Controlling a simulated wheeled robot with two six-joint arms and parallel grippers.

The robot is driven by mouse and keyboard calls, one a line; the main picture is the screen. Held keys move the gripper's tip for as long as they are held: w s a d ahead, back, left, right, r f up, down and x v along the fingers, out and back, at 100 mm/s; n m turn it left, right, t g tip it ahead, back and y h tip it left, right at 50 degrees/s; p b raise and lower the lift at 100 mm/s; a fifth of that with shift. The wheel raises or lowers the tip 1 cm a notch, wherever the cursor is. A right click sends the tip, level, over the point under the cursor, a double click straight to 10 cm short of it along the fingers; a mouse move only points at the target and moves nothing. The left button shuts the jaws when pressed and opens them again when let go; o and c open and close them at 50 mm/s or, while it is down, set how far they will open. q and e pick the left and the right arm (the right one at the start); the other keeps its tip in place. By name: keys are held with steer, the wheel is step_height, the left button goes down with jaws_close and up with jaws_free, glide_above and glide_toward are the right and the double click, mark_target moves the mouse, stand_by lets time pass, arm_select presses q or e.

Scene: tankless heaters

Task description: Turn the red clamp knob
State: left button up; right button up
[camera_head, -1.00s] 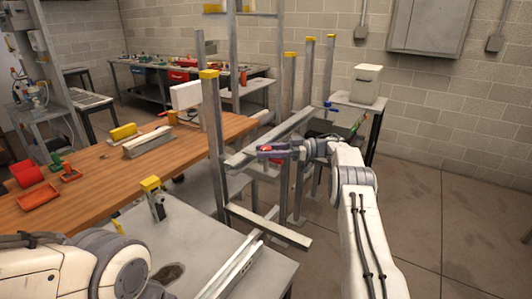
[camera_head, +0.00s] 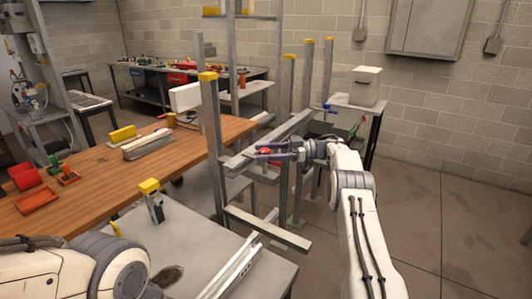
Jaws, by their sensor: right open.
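The red clamp knob (camera_head: 265,151) is a small red shape by the grey metal frame, in the middle of the head view. My right gripper (camera_head: 264,151) comes in from the right and points left. Its two dark fingers are open, one on the far side and one on the near side of the knob. Whether either finger touches the knob is too small to tell. My left arm shows at the lower left, but its gripper is out of view.
Upright grey posts with yellow caps (camera_head: 207,76) and horizontal bars (camera_head: 268,229) stand close around my right gripper. A wooden workbench (camera_head: 95,190) is at left, with a grey table (camera_head: 205,237) in front. Open floor (camera_head: 455,225) lies at right.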

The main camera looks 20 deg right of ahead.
mark_target(267, 150)
steer(key=r, duration=0.3)
steer(key=r+b, duration=0.1)
steer(key=shift+s+d+r, duration=0.15)
steer(key=shift+d, duration=0.15)
steer(key=s+d+r+b, duration=0.2)
steer(key=s+d+r, duration=0.4)
steer(key=s+d, duration=0.1)
steer(key=shift+s+d+r, duration=0.2)
steer(key=shift+s+r, duration=0.15)
steer(key=shift+s, duration=0.2)
